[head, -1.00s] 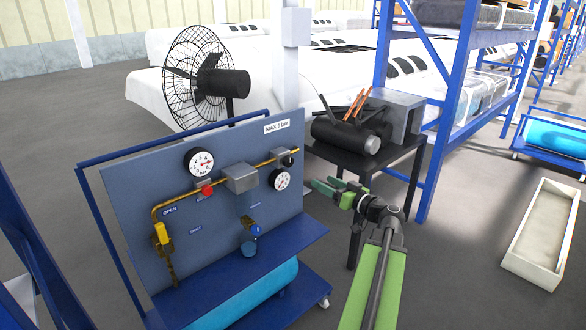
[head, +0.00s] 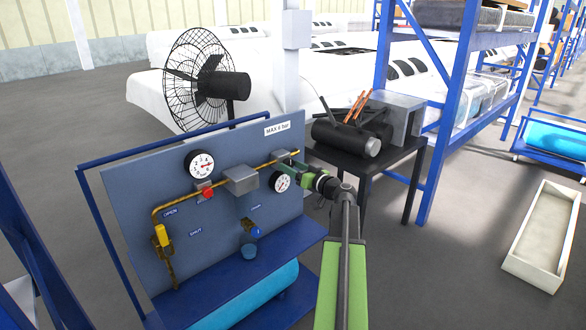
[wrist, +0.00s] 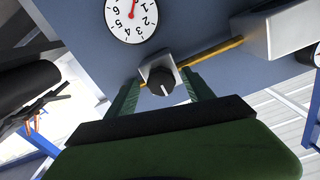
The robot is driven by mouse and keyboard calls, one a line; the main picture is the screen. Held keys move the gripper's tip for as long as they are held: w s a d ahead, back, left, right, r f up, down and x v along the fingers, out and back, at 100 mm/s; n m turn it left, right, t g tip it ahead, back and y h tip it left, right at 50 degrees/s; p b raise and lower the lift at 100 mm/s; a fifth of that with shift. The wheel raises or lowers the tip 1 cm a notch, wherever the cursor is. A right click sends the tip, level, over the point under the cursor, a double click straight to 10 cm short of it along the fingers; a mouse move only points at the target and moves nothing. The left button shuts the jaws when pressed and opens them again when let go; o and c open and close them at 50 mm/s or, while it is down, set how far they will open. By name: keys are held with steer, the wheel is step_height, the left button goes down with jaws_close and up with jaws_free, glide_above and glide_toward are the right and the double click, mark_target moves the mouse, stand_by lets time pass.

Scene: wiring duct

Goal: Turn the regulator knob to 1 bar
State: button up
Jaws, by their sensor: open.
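The regulator knob (wrist: 162,82) is black with a white mark and sits on a pale square body on the brass pipe. My gripper (wrist: 161,84) is open, with one green finger on each side of the knob in the wrist view; I cannot tell whether either finger touches it. In the head view my gripper (head: 293,169) is at the right end of the panel's pipe and hides the knob. The nearby gauge (wrist: 132,14) has a white face and a red needle, partly cut off by the wrist frame's top edge. It also shows in the head view (head: 281,182).
The blue panel (head: 130,200) carries a second gauge (head: 200,164), a red knob (head: 205,190), a grey box (head: 241,180), a yellow lever (head: 162,235) and a blue-topped cup. A black table (head: 375,165) with tools stands behind my arm.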

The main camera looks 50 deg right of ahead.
jaws_close()
stand_by(0.3)
steer(key=shift+m, duration=0.3)
steer(key=m, duration=0.7)
steer(key=shift+a+r+m, duration=0.1)
steer(key=shift+a+m, duration=0.05)
steer(key=shift+m, duration=0.55)
